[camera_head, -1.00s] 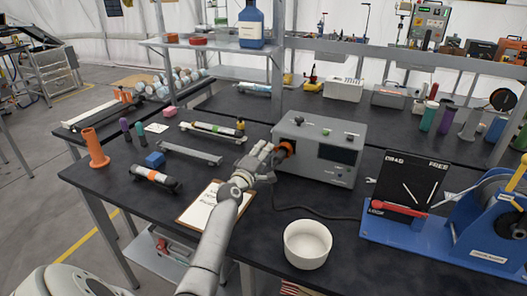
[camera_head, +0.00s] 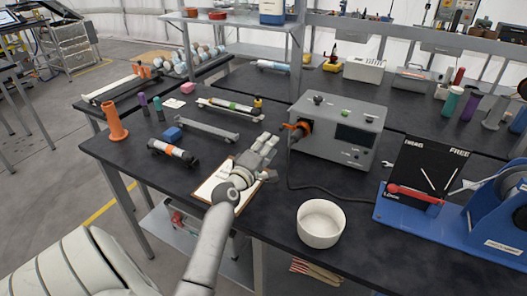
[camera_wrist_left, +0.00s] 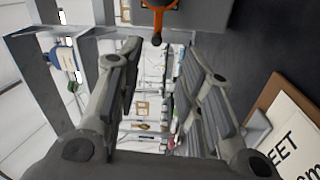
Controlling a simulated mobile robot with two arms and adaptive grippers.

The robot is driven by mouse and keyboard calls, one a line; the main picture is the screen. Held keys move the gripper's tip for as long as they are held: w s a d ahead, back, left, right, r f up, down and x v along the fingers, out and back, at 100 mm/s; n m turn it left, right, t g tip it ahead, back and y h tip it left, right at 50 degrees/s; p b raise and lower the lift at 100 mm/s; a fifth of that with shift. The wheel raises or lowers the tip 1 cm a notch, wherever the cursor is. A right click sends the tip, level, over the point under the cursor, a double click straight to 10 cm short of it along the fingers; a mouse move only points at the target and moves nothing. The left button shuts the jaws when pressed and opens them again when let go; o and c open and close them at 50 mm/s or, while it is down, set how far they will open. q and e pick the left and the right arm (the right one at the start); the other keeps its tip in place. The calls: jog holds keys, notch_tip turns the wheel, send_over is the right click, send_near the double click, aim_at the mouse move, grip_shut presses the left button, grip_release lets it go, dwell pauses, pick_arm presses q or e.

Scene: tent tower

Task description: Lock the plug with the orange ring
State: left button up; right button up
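The orange ring (camera_head: 301,129) is on the left side of the grey box (camera_head: 338,128), around a dark socket or plug. I cannot tell the plug from the socket here, nor whether the ring is locked. In the left wrist view the orange ring (camera_wrist_left: 159,6) shows at the top edge, with a dark end on its lower part. My left gripper (camera_head: 267,147) is just left of the ring, apart from it, above the clipboard. In the left wrist view its fingers (camera_wrist_left: 160,75) are spread with nothing between them. My right gripper is not in view.
A black cable (camera_head: 318,188) runs from below the ring across the table. A white bowl (camera_head: 321,224) stands in front of the box. A clipboard (camera_head: 212,183) lies under my left arm. A blue stand with a red lever (camera_head: 415,194) is at right.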

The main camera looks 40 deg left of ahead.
pick_arm(q)
jog(key=shift+v, duration=1.25)
